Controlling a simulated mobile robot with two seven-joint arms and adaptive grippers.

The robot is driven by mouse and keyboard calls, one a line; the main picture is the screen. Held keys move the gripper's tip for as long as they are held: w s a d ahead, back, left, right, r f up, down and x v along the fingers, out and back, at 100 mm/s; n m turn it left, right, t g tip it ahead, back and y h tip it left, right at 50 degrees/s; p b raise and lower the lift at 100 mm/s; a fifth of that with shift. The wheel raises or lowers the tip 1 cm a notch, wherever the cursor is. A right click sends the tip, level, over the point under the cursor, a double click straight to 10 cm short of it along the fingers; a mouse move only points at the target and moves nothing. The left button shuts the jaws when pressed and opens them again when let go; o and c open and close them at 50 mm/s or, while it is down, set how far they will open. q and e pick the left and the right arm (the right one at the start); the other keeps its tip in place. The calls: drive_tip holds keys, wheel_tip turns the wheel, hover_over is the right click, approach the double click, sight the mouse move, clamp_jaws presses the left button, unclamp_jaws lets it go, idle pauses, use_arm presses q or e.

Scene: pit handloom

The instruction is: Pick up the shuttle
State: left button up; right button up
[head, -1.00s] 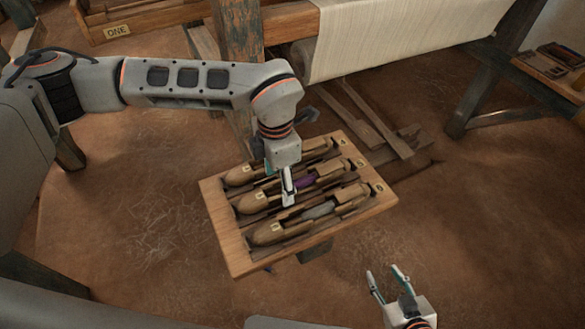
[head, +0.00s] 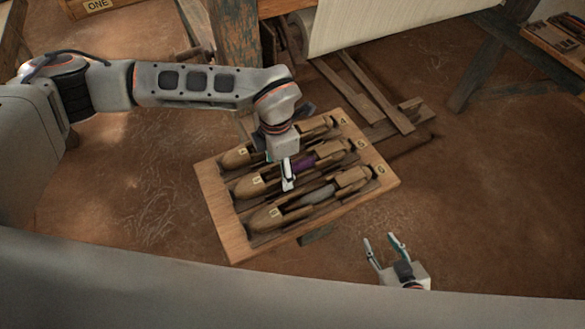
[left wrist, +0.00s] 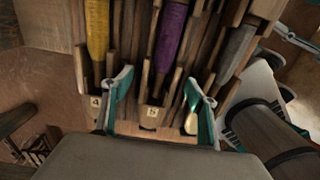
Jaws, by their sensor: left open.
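Three wooden shuttles lie side by side in a wooden tray (head: 214,204). The middle shuttle (head: 250,187) carries a purple bobbin, which shows in the left wrist view (left wrist: 169,38). The front shuttle (head: 268,218) has a grey bobbin. The rear shuttle (head: 237,158) is partly hidden by my arm; its bobbin is yellow in the left wrist view (left wrist: 97,32). My left gripper (head: 288,184) is open, pointing down over the middle shuttle. Its fingers (left wrist: 158,88) appear on either side of that shuttle; contact cannot be told. My right gripper (head: 382,246) is open and empty, right of the tray.
Tags 4, 5 and 6 mark the tray's slots from rear to front. The loom's wooden post (head: 236,45) and white cloth roll (head: 360,22) stand behind. Loose boards (head: 365,95) lie behind the tray. Another tray (head: 555,42) is at far right. The floor at right is clear.

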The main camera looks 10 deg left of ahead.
use_arm(q)
drive_tip(key=shift+f, duration=0.15)
drive_tip(key=c, duration=1.4)
wheel_tip(320, 180, up, 20)
